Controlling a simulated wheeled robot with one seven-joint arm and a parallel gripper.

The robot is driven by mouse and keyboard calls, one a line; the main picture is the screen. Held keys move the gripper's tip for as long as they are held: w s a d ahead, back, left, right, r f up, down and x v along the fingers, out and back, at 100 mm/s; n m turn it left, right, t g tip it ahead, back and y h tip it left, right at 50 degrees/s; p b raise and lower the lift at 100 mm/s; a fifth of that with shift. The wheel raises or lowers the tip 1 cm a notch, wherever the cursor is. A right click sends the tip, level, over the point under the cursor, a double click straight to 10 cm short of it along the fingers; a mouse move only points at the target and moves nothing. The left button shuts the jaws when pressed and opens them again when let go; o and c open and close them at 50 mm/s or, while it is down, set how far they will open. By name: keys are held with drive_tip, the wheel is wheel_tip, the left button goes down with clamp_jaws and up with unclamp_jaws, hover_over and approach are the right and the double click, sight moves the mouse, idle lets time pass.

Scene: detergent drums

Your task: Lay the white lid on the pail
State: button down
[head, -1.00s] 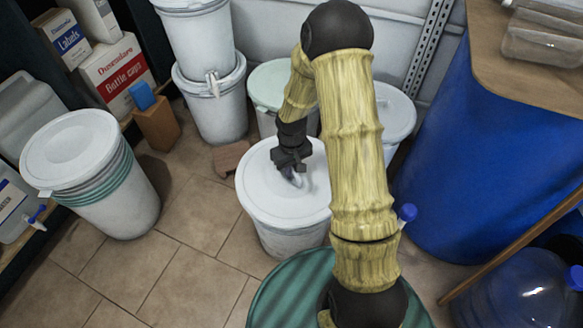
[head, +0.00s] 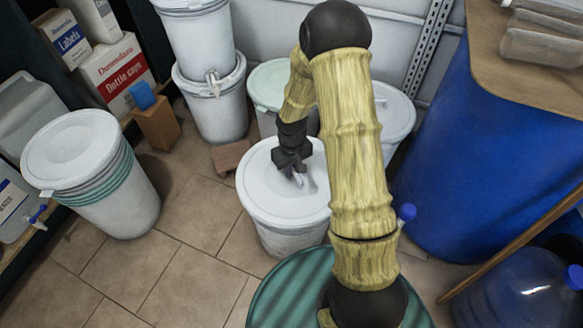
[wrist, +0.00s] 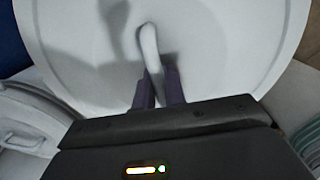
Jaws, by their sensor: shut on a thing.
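The white lid (head: 262,190) is round and lies over the mouth of the white pail (head: 285,241) in the middle of the head view. It looks about level and centred, but I cannot tell whether its rim touches the pail all round. My gripper (head: 296,172) is above the lid's middle, pointing down. In the wrist view the lid (wrist: 215,45) fills most of the picture. There my gripper (wrist: 158,88) is shut on the lid's raised white handle (wrist: 149,42), whose near end is between the fingers. My arm hides the pail's right side.
A lidded pail (head: 82,150) stands at left, and stacked white pails (head: 212,100) stand behind. A pale green-lidded pail (head: 268,85) and another pail (head: 393,112) are close behind. A blue drum (head: 455,160) is at right. A green drum top (head: 285,295) is in front. Floor at front left is clear.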

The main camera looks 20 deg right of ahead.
drive_tip(key=shift+w+f, duration=0.1)
drive_tip(key=shift+f, duration=0.3)
idle(0.3)
drive_tip(key=shift+a, duration=0.1)
drive_tip(key=shift+s+f, duration=0.2)
drive_tip(key=shift+f, duration=0.05)
drive_tip(key=shift+w+f, duration=0.15)
drive_tip(key=shift+w, duration=0.05)
idle(0.7)
drive_tip(key=c, duration=0.9)
unclamp_jaws()
drive_tip(key=shift+s, duration=0.1)
